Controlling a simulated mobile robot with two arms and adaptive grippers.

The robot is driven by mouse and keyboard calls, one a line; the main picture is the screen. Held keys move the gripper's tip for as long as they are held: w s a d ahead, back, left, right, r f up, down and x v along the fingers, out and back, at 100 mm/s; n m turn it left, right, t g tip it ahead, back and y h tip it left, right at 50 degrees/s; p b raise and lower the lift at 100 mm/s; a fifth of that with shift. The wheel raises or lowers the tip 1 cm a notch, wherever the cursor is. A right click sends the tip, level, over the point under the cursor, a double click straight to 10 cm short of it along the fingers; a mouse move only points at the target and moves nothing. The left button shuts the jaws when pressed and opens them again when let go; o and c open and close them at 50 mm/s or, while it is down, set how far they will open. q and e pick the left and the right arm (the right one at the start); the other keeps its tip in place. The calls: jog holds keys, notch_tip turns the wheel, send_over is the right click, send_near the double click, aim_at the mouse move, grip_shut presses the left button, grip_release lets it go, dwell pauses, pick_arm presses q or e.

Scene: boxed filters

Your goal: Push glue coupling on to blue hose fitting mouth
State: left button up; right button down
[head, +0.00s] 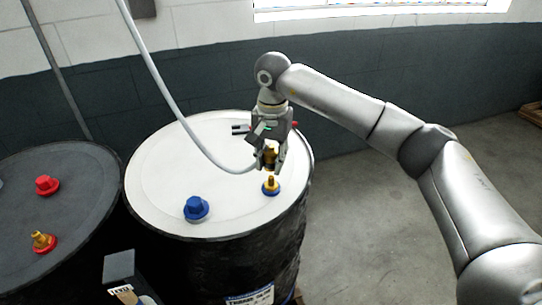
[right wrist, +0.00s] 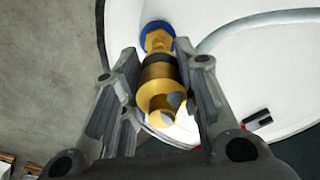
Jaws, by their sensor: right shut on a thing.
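My right gripper (head: 272,165) is shut on the brass glue coupling (head: 270,155) at the front right of the white drum lid. The blue hose fitting (head: 271,188), a blue base with a brass mouth pointing up, stands just below it. In the right wrist view the coupling (right wrist: 158,78), with a dark band, sits between the fingers, roughly in line with the blue fitting (right wrist: 157,36). A narrow gap seems to show in the head view; I cannot tell whether they touch. My left gripper is out of view.
The white drum lid (head: 160,170) also bears a blue cap (head: 196,208). A dark drum (head: 85,190) at the left bears a red cap (head: 47,185) and a red fitting with a brass mouth (head: 43,241).

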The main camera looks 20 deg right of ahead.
aim_at(271, 177)
jog(key=shift+f+b, duration=0.5)
jog(key=shift+f, duration=0.55)
jog(key=shift+b, duration=0.5)
dwell(0.9)
jog(key=shift+s+f+b, duration=0.15)
jog(key=shift+f+b, duration=1.4)
jog(key=shift+f, duration=0.5)
jog(key=c, duration=1)
grip_release()
jog(key=shift+c, duration=0.2)
jog(key=shift+r, duration=0.1)
notch_tip(271, 177, up, 12)
jog(key=shift+d+f, duration=0.1)
